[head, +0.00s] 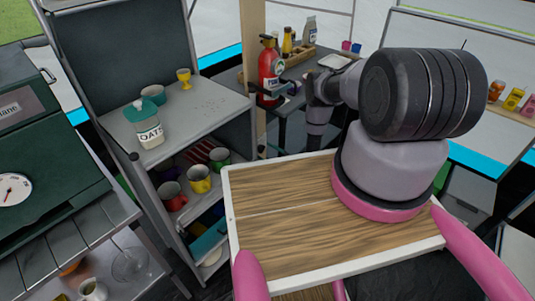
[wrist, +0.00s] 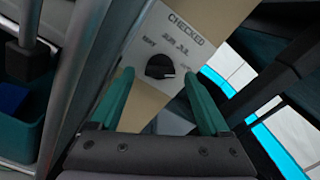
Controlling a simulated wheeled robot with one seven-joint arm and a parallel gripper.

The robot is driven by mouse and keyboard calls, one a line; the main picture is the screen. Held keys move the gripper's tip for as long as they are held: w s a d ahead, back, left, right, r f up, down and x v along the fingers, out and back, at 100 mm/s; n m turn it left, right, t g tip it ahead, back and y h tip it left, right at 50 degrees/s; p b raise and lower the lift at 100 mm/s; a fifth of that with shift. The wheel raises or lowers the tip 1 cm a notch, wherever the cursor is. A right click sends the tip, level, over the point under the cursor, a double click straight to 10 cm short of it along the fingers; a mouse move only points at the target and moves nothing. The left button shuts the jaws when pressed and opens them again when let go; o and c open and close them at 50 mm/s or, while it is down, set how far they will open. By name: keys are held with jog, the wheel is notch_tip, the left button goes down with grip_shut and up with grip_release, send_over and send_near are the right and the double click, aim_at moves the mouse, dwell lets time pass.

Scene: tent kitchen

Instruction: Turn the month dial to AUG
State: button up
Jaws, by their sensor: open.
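The month dial is a black round knob (wrist: 160,65) on a white plate (wrist: 140,47) fixed to a tan wooden post. The plate reads CHECKED, with small month labels above the knob; JUL seems legible, AUG I cannot make out. A pale mark shows at the knob's lower right; which month it points to I cannot tell. My gripper (wrist: 159,76) is open, its two teal fingers on either side of the knob in the wrist view. Whether they touch it or stand short of it is unclear. In the head view the dial face does not show.
In the head view, a red fire extinguisher (head: 270,68) stands beside the wooden post (head: 257,25), close to my arm's end. A grey shelf unit (head: 205,105) with mugs and an oats jar (head: 147,127) is at left. A metal pole (wrist: 82,75) runs left of the dial.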

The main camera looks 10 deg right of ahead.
grip_shut()
jog(key=shift+m, duration=0.4)
jog(key=m, duration=2.3)
jog(key=shift+s, duration=0.1)
dwell(0.5)
grip_release()
jog(key=shift+a, duration=0.1)
